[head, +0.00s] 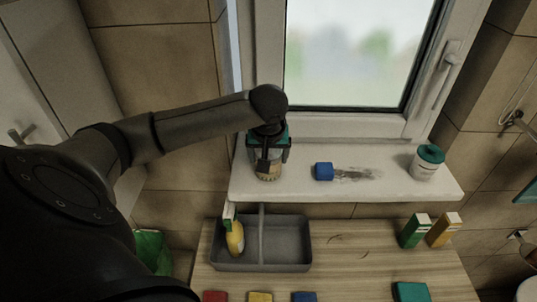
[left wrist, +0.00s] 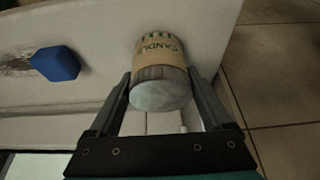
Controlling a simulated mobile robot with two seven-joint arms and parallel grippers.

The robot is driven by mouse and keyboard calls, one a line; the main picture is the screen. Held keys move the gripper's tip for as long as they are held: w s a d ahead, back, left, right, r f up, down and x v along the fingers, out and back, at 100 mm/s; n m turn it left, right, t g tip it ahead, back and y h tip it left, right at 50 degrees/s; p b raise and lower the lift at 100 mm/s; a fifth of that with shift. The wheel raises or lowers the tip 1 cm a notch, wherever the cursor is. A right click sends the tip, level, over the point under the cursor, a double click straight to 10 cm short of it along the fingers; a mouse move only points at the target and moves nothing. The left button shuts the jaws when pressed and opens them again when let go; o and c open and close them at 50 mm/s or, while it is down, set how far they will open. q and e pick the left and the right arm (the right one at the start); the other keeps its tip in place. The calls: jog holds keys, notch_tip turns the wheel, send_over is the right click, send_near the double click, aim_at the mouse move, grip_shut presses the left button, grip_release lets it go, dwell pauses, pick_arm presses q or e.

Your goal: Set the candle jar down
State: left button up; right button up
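The candle jar (head: 267,172) is upright at the left end of the white window sill (head: 310,187), with a printed label. In the left wrist view the candle jar (left wrist: 158,62) shows its label and its pale round top. My left gripper (head: 268,157) comes from above with one finger on each side of the jar. In the left wrist view, the left gripper's (left wrist: 160,80) fingertips appear to touch the jar's sides. The jar's base looks at sill level; I cannot tell whether it bears on the sill. My right gripper is not in view.
A blue block (head: 324,171) lies on the sill beside a dark smudge (head: 357,173). Below are a grey divided basin (head: 285,243) with a yellow bottle (head: 235,238), and green (head: 414,231) and orange (head: 443,229) cartons.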

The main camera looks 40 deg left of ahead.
pick_arm(q)
jog(key=shift+o, duration=1.3)
jog(key=shift+r, duration=0.1)
jog(key=v, duration=1.2)
jog(key=shift+w+r, duration=0.1)
